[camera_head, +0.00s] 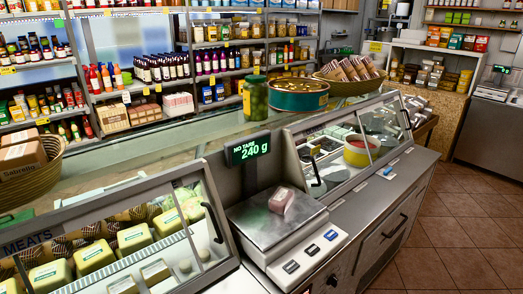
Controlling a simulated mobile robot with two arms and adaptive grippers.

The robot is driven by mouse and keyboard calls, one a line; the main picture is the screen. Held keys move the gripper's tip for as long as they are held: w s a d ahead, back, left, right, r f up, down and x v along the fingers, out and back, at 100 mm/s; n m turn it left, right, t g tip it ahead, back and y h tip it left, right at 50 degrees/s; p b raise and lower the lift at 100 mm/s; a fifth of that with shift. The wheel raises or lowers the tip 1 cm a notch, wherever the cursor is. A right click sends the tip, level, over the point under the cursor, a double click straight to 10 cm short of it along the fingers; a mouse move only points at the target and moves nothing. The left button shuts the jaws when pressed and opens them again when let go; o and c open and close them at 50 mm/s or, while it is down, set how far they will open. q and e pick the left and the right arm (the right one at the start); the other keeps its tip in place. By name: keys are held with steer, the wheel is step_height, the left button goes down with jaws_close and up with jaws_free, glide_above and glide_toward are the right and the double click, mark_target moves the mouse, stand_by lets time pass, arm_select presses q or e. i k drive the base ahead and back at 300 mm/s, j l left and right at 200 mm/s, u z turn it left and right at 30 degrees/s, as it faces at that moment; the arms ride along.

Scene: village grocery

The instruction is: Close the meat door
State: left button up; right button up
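A glass-fronted display case with the word MEATS (27,243) on its upper frame stands at the lower left. Its slanted glass door (130,228) has a metal frame and a dark curved handle (212,222) on the right side. Yellow-green labelled blocks (93,257) and dark striped packs show through the glass. I cannot tell whether this door is fully shut or ajar. The case's lower and left parts are cut off by the picture edge. Neither of my grippers is in view.
A scale (278,225) with a wrapped pink piece (282,200) on it stands right of the case; its display (248,149) reads 240 g. A second glass case (345,150) is farther right. Stocked shelves line the back. Tiled floor (450,240) is clear at right.

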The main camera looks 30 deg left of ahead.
mark_target(22, 244)
steer(key=u, duration=2.3)
steer(key=k+l+u, duration=0.1)
steer(key=k+l, duration=0.25)
steer(key=k, duration=0.1)
